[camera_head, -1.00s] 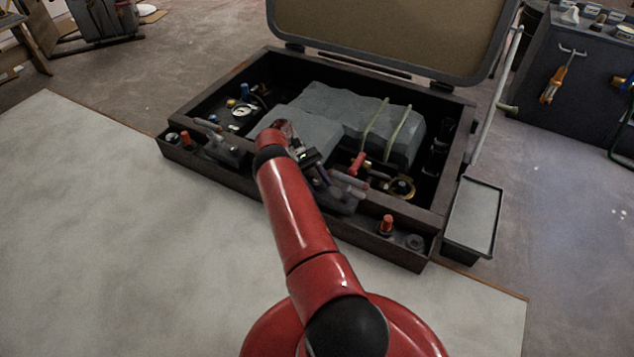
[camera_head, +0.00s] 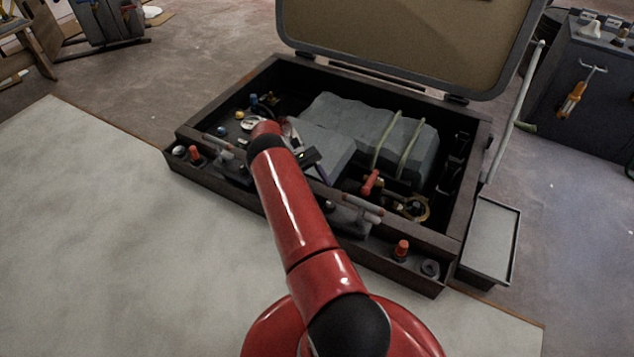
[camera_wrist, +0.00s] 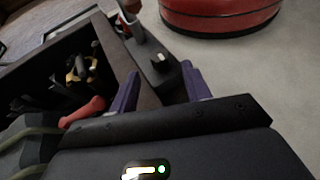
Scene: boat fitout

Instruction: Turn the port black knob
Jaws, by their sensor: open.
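A small black knob with a pale mark (camera_wrist: 159,61) stands on the box's dark front ledge in the wrist view. In the head view, a dark knob (camera_head: 330,206) shows mid-ledge, beside a pale-barred handle; it seems the same one. My gripper (camera_wrist: 160,72) is open, and its two purple fingers lie either side of the knob in the picture, holding nothing. I cannot tell whether they touch it or remain above it. In the head view my gripper (camera_head: 322,173) is partly hidden by my red arm. Another round dark knob (camera_head: 430,268) sits at the ledge's right end.
The open dark box (camera_head: 470,205) holds grey wrapped blocks (camera_head: 345,115), a red lever handle (camera_head: 371,182) and a brass ring. Orange-red knobs (camera_head: 401,250) stand on the ledge. A pale-barred handle (camera_head: 362,208) stands close to the gripper. A tray (camera_head: 490,240) is at right.

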